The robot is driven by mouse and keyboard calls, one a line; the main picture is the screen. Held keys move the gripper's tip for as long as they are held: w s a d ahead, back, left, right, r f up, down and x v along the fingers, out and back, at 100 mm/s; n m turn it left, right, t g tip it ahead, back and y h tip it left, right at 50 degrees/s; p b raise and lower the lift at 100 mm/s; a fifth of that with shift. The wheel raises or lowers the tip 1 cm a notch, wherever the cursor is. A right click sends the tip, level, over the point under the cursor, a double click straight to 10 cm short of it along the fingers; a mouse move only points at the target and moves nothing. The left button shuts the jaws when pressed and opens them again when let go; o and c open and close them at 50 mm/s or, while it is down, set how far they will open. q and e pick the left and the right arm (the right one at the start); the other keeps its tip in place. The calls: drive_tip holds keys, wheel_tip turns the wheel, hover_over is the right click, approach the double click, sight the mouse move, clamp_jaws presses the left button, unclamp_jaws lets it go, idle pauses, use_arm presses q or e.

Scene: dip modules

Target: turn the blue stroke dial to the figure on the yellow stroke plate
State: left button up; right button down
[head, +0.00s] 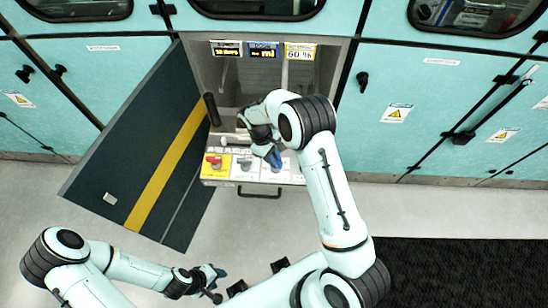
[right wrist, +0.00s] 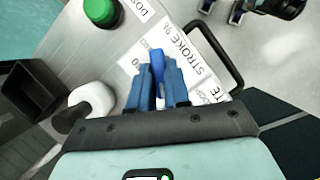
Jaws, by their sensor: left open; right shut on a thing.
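The blue stroke dial (right wrist: 157,63) stands on a white label marked "STROKE %" in the right wrist view. My right gripper (right wrist: 160,82) is shut on it, with one blue finger on each side. In the head view my right gripper (head: 273,158) is over the right part of the dial panel and its arm hides much of the dial. The yellow stroke plate (head: 300,51) hangs at the top right of the open bay; its figure looks like 60 %. The dial's pointer and setting cannot be read. My left gripper (head: 213,284) is open and empty, low in the head view.
A black plate (head: 227,49) and a blue plate (head: 263,50) hang beside the yellow one. The panel also bears a red knob (head: 214,161) and a grey knob (head: 246,163). A green button (right wrist: 101,12) and a drawer handle (head: 260,194) are near. The open dark door (head: 140,150) stands left.

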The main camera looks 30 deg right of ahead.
drive_tip(key=m+y, duration=0.1)
drive_tip(key=m, duration=0.1)
drive_tip(key=m+y, duration=0.1)
drive_tip(key=m, duration=0.2)
drive_tip(key=shift+s+d+f+m+g+p, duration=0.1)
drive_tip(key=shift+d+f+m+g+p, duration=0.1)
drive_tip(key=shift+m+g+p, duration=0.15)
drive_tip(key=shift+m+y, duration=0.5)
drive_tip(key=shift+m, duration=0.75)
use_arm(q)
drive_tip(key=shift+w+r, duration=0.3)
drive_tip(key=shift+r, duration=0.1)
use_arm(e)
drive_tip(key=shift+s+m+y, duration=0.1)
drive_tip(key=shift+m+y, duration=0.5)
drive_tip(key=shift+m, duration=1.3)
drive_tip(key=c, duration=1.1)
unclamp_jaws()
drive_tip(key=shift+d, duration=0.1)
drive_tip(key=shift+r, duration=0.1)
